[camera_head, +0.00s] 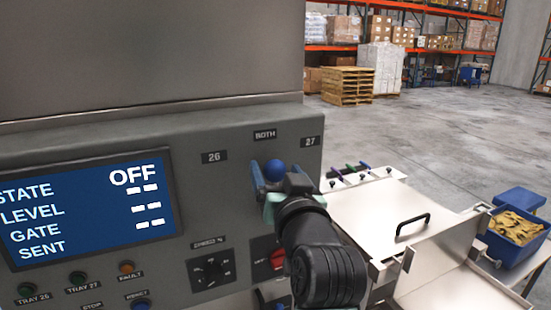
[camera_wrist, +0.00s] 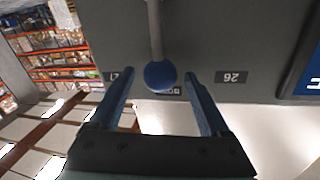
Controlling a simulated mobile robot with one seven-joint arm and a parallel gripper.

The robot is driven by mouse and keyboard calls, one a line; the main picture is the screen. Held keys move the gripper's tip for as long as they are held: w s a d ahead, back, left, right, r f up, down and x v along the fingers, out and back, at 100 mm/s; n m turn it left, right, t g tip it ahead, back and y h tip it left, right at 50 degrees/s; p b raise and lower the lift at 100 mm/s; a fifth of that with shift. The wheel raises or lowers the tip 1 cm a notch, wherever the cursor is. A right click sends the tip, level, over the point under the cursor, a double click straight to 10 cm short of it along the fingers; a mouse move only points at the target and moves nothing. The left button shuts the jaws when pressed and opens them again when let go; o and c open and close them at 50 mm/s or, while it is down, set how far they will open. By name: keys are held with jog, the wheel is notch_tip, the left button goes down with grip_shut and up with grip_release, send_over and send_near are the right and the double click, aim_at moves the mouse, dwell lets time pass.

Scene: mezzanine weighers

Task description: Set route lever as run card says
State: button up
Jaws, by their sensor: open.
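The route lever ends in a blue ball knob (camera_head: 275,171) on the grey panel, below the BOTH label (camera_head: 265,134) and between the labels 26 (camera_head: 214,157) and 27 (camera_head: 310,142). In the wrist view the ball (camera_wrist: 160,76) hangs on a pale rod and partly covers the BOTH label. My gripper (camera_wrist: 158,80) is open, one finger on each side of the ball, with gaps visible on both sides. In the head view my gripper (camera_head: 274,180) partly hides the lever. I cannot make out a run card.
The panel screen (camera_head: 90,208) reads STATE OFF, with dashes for LEVEL, GATE and SENT. Below are buttons, a black dial (camera_head: 211,270) and a red switch (camera_head: 277,259). A metal lid with a black handle (camera_head: 413,225) and a blue bin (camera_head: 515,240) stand right. Floor behind is open.

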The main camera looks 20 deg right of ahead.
jog(key=shift+w+d, duration=0.15)
jog(key=shift+w, duration=0.55)
grip_shut()
